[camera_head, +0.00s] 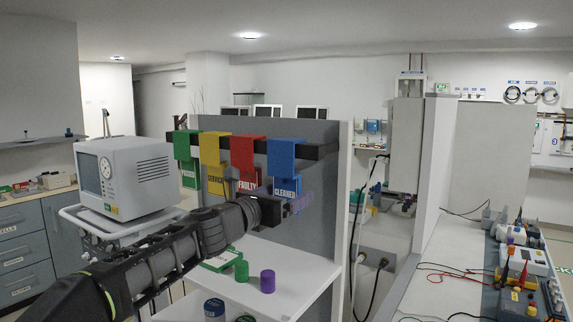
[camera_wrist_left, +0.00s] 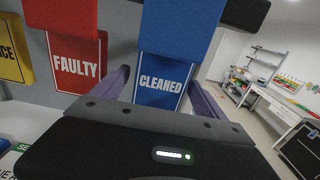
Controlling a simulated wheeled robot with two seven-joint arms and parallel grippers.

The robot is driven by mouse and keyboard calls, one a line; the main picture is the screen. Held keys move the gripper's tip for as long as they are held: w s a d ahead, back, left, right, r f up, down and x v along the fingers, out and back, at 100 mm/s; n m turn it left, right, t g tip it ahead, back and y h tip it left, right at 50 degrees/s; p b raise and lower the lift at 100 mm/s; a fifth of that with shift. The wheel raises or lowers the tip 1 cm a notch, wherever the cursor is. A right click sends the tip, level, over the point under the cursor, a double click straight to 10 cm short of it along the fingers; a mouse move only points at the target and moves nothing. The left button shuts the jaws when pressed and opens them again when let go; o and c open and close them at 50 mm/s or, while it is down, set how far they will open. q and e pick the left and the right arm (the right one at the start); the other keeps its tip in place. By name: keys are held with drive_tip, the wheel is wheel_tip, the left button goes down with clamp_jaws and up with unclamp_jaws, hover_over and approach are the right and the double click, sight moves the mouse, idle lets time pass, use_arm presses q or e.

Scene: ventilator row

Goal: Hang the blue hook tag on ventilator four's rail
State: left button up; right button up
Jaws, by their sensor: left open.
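The blue hook tag (camera_head: 286,158), labelled CLEANED, hangs at the right end of a black rail (camera_head: 322,152) on a grey panel. In the left wrist view the blue tag (camera_wrist_left: 165,65) fills the upper middle. My left gripper (camera_head: 291,201) is at the lower part of the tag. Its purple fingers (camera_wrist_left: 158,88) are open, one on each side of the tag's lower plate; I cannot tell whether they touch it. A grey-white boxy device with a screen (camera_head: 145,172), perhaps a ventilator, stands on a cart at left; no number is readable. My right gripper is not in view.
Red FAULTY (camera_head: 245,155), yellow (camera_head: 213,150) and green (camera_head: 185,147) tags hang beside the blue one. A bench with instruments (camera_head: 520,285) is at right.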

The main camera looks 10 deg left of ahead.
sight(285, 186)
use_arm(q)
drive_tip(key=shift+w, duration=0.1)
drive_tip(key=shift+c, duration=0.4)
drive_tip(key=c, duration=1.3)
drive_tip(key=shift+o, duration=0.2)
drive_tip(key=shift+r, duration=0.15)
drive_tip(key=shift+r+p, duration=0.95)
drive_tip(key=shift+p, duration=0.2)
drive_tip(key=shift+b+v, duration=0.6)
drive_tip(key=shift+v, duration=3.9)
